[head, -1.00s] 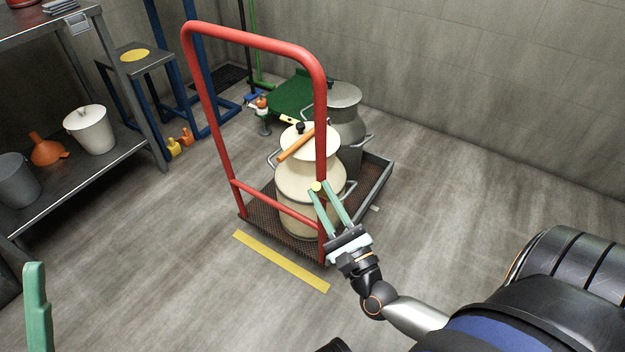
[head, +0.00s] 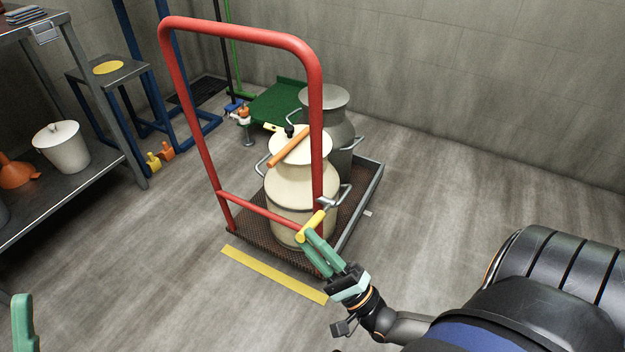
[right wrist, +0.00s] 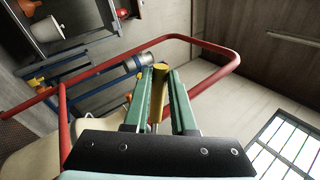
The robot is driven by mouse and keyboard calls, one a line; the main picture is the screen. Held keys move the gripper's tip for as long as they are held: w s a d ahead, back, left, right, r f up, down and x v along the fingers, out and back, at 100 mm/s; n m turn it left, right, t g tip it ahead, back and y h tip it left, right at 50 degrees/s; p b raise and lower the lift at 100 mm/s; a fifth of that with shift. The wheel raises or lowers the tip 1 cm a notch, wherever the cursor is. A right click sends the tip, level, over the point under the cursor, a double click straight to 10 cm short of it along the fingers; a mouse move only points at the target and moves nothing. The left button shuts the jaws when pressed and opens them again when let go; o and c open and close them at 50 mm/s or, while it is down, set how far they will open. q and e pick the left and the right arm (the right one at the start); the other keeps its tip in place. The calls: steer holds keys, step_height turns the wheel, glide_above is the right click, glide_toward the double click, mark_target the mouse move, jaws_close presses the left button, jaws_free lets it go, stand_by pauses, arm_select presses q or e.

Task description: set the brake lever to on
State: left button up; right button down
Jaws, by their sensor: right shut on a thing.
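The brake lever has a yellow grip (head: 312,222) and a grey metal pivot (head: 338,198) beside the right post of the red cart handle. The grip slants down and to the left from the pivot. My right gripper (head: 310,240) is shut on the yellow grip near its lower end. In the right wrist view the yellow grip (right wrist: 160,85) stands between my green fingers (right wrist: 161,92). No on or off marking can be read. A green finger of my left gripper (head: 22,322) shows at the lower left edge, and its jaws are cut off.
The cart's red frame (head: 240,33) stands close to my right gripper. A cream can (head: 300,190) and a grey can (head: 328,98) stand on the cart deck. A yellow floor strip (head: 272,273) lies before it. A shelf bench (head: 80,190) is at left; floor at right is clear.

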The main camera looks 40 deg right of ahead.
steer(key=shift+f+n, duration=0.3)
steer(key=c, duration=0.7)
jaws_free()
steer(key=shift+c, duration=0.2)
steer(key=shift+r+y, duration=0.2)
steer(key=shift+y, duration=0.1)
